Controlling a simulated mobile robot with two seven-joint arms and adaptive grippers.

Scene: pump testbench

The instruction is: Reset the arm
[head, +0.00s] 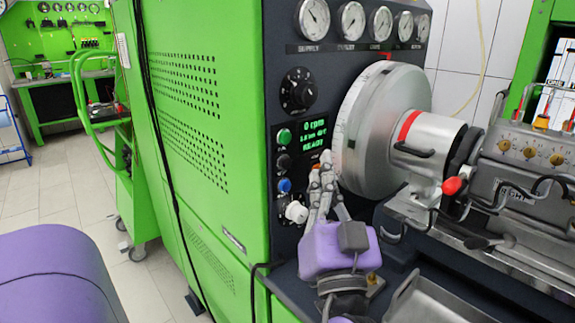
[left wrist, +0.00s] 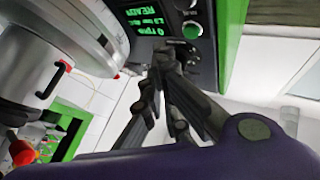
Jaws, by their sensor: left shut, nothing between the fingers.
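My left gripper (head: 322,162) is purple and grey and stands in front of the test bench's control panel, fingers pointing up. Its fingers are shut and empty. The fingertips are close to the lower right of the green display (head: 314,138), beside the large silver disc (head: 372,140); whether they touch the panel I cannot tell. In the left wrist view the shut fingers (left wrist: 162,58) point toward the panel, and the display (left wrist: 152,22) appears upside down. My right gripper is in neither view.
The panel carries a black knob (head: 298,90), a green button (head: 284,136), a blue button (head: 284,185) and a white knob (head: 296,212). A red-tipped lever (head: 452,186) stands right of the disc. A metal tray (head: 430,303) lies low in front. Open tiled floor (head: 60,190) is at left.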

